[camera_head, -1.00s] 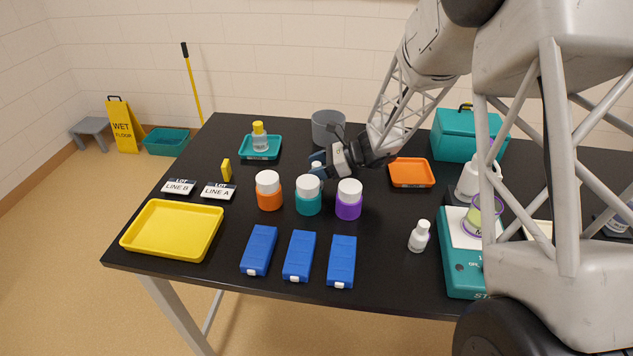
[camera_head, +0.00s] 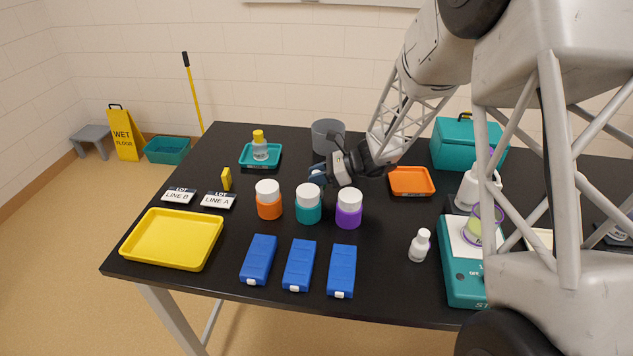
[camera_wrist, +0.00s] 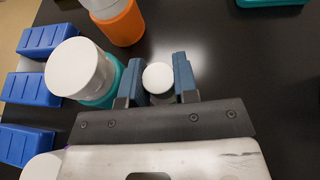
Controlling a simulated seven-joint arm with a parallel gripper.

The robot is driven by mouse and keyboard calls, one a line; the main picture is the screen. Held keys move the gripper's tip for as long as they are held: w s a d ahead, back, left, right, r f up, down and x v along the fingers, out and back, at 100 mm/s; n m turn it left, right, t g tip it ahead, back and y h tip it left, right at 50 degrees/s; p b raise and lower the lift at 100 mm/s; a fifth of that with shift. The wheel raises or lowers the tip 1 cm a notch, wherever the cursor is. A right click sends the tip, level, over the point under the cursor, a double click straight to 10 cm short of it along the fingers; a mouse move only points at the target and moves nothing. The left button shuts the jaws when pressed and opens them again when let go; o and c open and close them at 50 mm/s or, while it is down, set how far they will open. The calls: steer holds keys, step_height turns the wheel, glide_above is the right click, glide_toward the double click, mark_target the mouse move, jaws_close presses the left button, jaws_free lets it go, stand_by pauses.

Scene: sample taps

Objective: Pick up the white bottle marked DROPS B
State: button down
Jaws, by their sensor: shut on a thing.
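A small bottle with a round white cap (camera_wrist: 158,77) stands between the two blue fingers of my gripper (camera_wrist: 158,68) in the wrist view. The fingers are shut on its sides. Its label cannot be read from above. In the head view my gripper (camera_head: 317,176) is low behind the teal jar, and the held bottle is hidden there.
The teal jar (camera_head: 308,208) is close beside my gripper, with an orange jar (camera_head: 269,205) and a purple jar (camera_head: 348,213) near it. Blue boxes (camera_head: 299,265) lie in front. An orange tray (camera_head: 411,181) is to the right, a grey tub (camera_head: 326,136) behind.

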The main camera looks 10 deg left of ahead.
step_height(320, 180, up, 18)
stand_by(0.7)
